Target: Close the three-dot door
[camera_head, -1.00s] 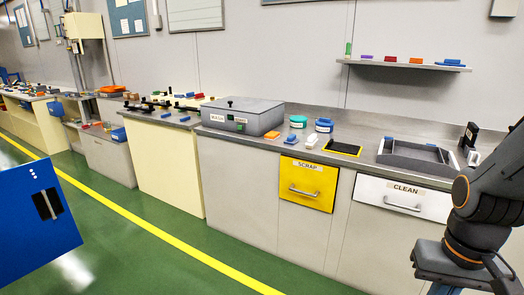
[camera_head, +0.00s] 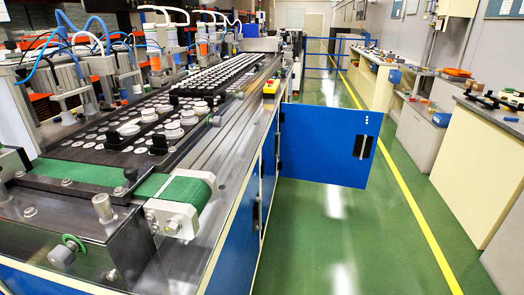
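The three-dot door (camera_head: 318,145) is a flat blue panel with several small white marks, seemingly three dots, near its upper right corner. It stands open, swung out from the side of the long machine (camera_head: 262,190) across the green aisle. A dark handle (camera_head: 363,146) sits near its free right edge. Its left edge meets the machine's blue side. My gripper is not in view, so its state and its distance from the door do not show.
The machine with its conveyor belt (camera_head: 182,190) fills the left side. Another dark handle (camera_head: 257,213) is on its near blue side. Cream and grey cabinets (camera_head: 474,165) line the right. The green floor (camera_head: 350,240) between is clear, with a yellow line.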

